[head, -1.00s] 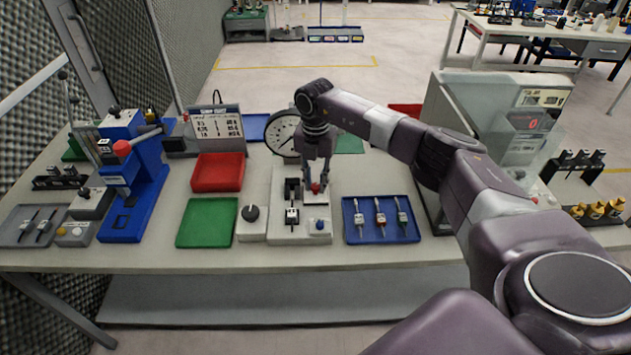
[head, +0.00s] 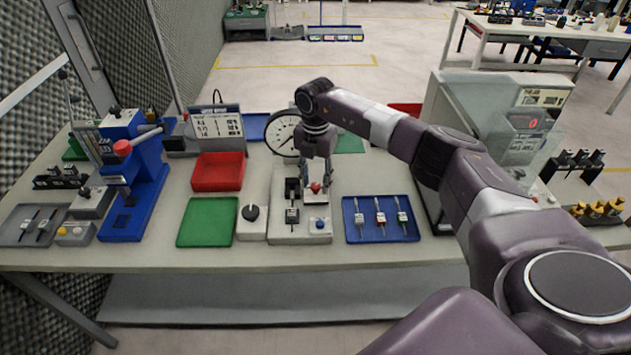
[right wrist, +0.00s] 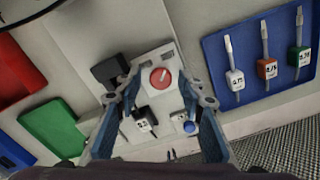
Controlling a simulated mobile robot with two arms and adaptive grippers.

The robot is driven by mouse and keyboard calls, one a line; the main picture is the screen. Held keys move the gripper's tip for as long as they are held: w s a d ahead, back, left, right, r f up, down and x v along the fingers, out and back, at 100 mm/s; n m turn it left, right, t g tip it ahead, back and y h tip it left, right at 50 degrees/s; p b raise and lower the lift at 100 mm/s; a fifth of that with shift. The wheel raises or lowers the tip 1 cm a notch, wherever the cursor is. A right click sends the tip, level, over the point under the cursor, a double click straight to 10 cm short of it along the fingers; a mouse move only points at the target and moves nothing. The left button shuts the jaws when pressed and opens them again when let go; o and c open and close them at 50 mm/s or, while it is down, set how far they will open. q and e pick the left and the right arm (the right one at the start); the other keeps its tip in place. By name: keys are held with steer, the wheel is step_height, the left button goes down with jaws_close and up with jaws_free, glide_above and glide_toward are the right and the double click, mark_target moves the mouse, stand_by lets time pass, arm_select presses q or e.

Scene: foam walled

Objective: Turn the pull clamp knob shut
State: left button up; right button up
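The red round knob (head: 316,187), which looks like the clamp knob, sits on a pale block of the grey fixture (head: 285,235) at the middle of the bench. In the right wrist view the red knob (right wrist: 160,77) shows a pale mark across its top. My right gripper (head: 316,179) points down over it, with its fingers apart. In the right wrist view the open fingers (right wrist: 160,88) lie on either side of the knob, with gaps showing; I cannot tell whether they touch it. My left gripper is not in view.
A black knob on a white box (head: 250,213) and a green tray (head: 207,222) stand left of the fixture. A blue tray (head: 381,235) with several small tools lies right. A round dial (head: 283,134) stands behind. A blue button (head: 319,224) is at the fixture's front.

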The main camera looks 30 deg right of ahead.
mark_target(316, 185)
steer(key=shift+r, duration=0.15)
step_height(316, 185, up, 12)
steer(key=shift+f, duration=0.2)
stand_by(0.4)
stand_by(0.3)
